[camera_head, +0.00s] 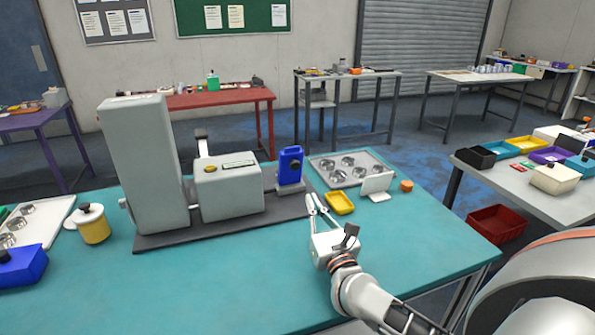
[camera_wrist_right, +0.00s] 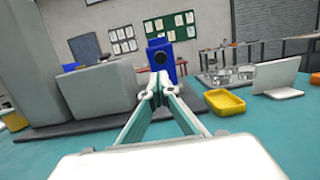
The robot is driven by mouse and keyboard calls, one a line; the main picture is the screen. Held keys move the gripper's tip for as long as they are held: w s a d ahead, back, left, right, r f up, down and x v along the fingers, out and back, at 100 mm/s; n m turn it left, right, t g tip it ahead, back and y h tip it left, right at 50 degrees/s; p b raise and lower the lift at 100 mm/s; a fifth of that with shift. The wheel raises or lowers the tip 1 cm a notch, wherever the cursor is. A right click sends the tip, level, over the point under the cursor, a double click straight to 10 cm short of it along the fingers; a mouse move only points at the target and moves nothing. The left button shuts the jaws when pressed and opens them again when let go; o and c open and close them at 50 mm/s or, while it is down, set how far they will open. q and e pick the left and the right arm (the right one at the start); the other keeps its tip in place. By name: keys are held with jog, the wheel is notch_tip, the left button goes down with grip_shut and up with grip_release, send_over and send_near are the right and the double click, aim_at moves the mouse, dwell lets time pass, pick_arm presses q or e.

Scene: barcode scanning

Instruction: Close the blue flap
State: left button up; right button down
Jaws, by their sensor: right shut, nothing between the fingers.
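The blue flap (camera_head: 290,165) stands upright at the right end of the grey machine's dark base (camera_head: 228,220). It has a dark round knob, and it also shows in the right wrist view (camera_wrist_right: 163,48), just beyond the fingertips. My right gripper (camera_head: 318,203) is shut and empty above the teal table, in front of and slightly right of the flap. In the wrist view its fingertips (camera_wrist_right: 158,90) overlap the lower part of the flap; I cannot tell whether they touch it. My left gripper is not in view.
The grey machine (camera_head: 227,188) stands left of the flap. A yellow tray (camera_head: 340,203), a white stand (camera_head: 376,186), an orange piece (camera_head: 406,186) and a tray of metal parts (camera_head: 352,180) are to the right. The front of the teal table (camera_head: 230,285) is clear.

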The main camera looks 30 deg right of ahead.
aim_at(295, 166)
jog(key=p+x, duration=0.1)
jog(key=x, duration=1.1)
jog(key=shift+w+f, duration=0.1)
jog(key=shift+w, duration=0.1)
